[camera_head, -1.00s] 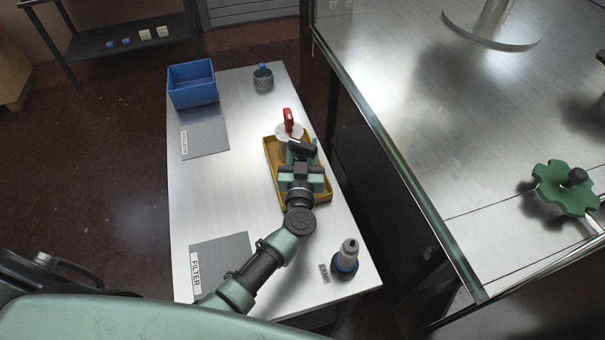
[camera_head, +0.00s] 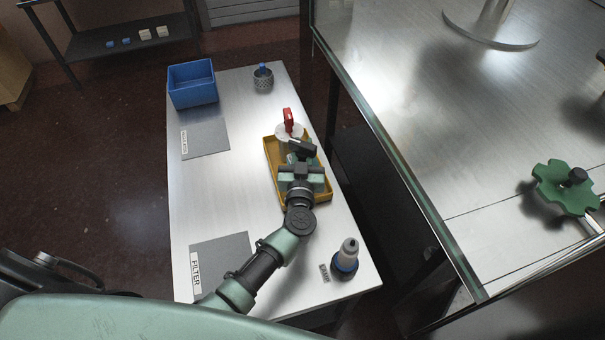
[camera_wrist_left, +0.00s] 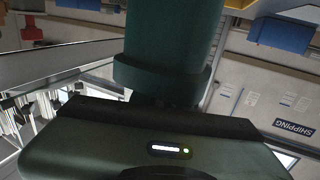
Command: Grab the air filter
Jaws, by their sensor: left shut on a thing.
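A pale round-topped part with a red handle (camera_head: 288,121), which I take for the air filter, stands at the far end of the yellow tray (camera_head: 326,197). My left gripper (camera_head: 298,150) reaches over the tray and is shut at the near side of this part. The dark jaws and wrist cover its lower body, so the contact itself is hidden. In the left wrist view a dark green cylinder (camera_wrist_left: 168,45) fills the middle, above the gripper housing; I cannot tell what it is. My right gripper is not in view.
A blue bin (camera_head: 193,86) and a mesh cup (camera_head: 263,79) stand at the table's far end. The grey filter mat (camera_head: 222,254) and another grey mat (camera_head: 207,138) lie bare. A metal bench (camera_head: 420,110) borders the right.

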